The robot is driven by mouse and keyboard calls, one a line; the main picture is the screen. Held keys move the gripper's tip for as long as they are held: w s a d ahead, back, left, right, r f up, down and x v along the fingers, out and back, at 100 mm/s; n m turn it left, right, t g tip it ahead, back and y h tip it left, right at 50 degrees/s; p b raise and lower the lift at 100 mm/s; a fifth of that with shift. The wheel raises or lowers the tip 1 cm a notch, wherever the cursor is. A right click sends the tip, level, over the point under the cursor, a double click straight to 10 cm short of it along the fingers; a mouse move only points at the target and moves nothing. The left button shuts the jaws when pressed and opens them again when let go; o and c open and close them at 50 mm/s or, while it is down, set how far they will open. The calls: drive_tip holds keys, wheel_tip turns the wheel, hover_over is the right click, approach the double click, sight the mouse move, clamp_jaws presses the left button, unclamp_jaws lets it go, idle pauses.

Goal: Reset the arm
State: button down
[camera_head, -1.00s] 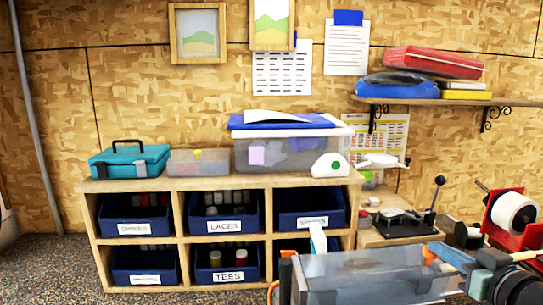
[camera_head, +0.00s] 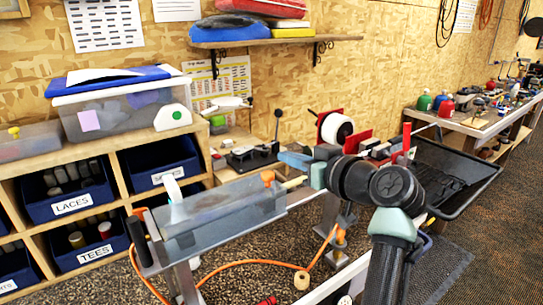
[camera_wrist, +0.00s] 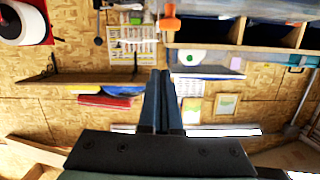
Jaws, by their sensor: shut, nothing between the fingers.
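My arm reaches up from the bottom right of the head view, its dark wrist joints in front of the workbench. My gripper (camera_wrist: 161,75) shows in the wrist view with its two dark fingers together and nothing between them. It faces the wood-panel wall, which appears upside down there. In the head view my gripper end (camera_head: 290,160) points left, above the far end of a clear grey tray (camera_head: 225,218). It appears to be in free air; whether it clears the tray edge is hard to tell.
A cubby shelf with blue bins labelled LACES (camera_head: 73,203) and TEES (camera_head: 95,254) stands at left. A white tape roll (camera_head: 337,131) on a red holder and a black tray (camera_head: 455,170) are near my arm. An orange hose (camera_head: 240,262) hangs below. A bench (camera_head: 480,125) stands at back right.

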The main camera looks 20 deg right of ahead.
drive_tip(key=a+b+v, duration=0.1)
drive_tip(key=b+v, duration=0.1)
drive_tip(key=v, duration=0.5)
drive_tip(key=s+a+r+m+t+h, duration=0.15)
drive_tip(key=a+r+t+h, duration=0.35)
drive_tip(key=a+r, duration=0.95)
drive_tip(key=s+a+r+t, duration=0.3)
drive_tip(key=s+a+r, duration=0.1)
drive_tip(key=s, duration=0.3)
drive_tip(key=s+a+r+t, duration=0.4)
drive_tip(key=s+r, duration=0.2)
drive_tip(key=s, duration=0.1)
drive_tip(key=shift+s+a+m+y, duration=0.3)
drive_tip(key=shift+s+a+m, duration=0.05)
drive_tip(key=shift+s+a, duration=0.05)
